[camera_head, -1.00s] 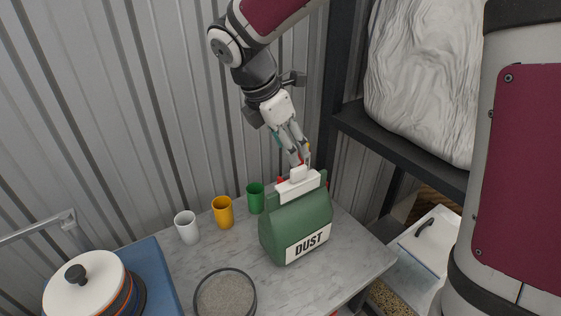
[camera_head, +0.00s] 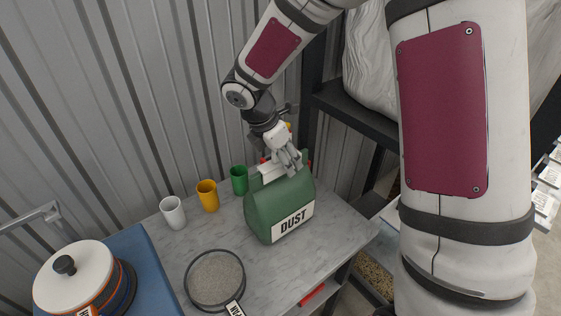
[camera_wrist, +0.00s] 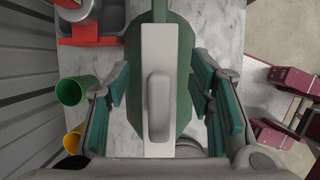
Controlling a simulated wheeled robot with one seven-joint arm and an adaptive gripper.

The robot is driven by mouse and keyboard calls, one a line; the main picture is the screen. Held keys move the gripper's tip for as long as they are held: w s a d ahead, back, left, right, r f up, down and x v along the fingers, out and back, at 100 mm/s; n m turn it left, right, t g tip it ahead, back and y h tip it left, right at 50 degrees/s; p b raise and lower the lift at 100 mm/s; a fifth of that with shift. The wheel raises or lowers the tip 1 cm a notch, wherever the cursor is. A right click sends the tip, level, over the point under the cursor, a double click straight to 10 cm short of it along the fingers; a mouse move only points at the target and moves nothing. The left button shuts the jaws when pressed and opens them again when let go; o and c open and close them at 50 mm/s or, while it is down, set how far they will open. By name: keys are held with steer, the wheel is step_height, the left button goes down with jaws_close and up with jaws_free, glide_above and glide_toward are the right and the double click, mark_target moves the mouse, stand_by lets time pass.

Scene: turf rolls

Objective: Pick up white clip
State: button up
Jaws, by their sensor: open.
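The white clip (camera_wrist: 158,100) is a long flat bar with a raised rounded grip. It runs along the top of the green bag (camera_head: 270,212) labelled DUST, which stands upright on the marble-topped table. In the head view the white clip (camera_head: 271,172) is partly covered by my gripper (camera_head: 288,168). In the wrist view my gripper (camera_wrist: 160,95) is open, with teal-padded fingers on the left and right of the clip's raised grip, apart from it. Whether the fingertips reach the grip's height cannot be told.
White (camera_head: 173,213), yellow (camera_head: 208,196) and green (camera_head: 239,180) cups stand left of the bag. A round grey-filled dish (camera_head: 215,278) lies in front. A red and grey item (camera_wrist: 92,22) lies behind the bag. A dark shelf (camera_head: 350,120) stands at the right.

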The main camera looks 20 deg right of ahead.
steer(key=shift+d+f, duration=0.1)
steer(key=shift+f, duration=0.15)
jaws_close()
steer(key=shift+w+r, duration=0.1)
steer(key=shift+r, duration=0.05)
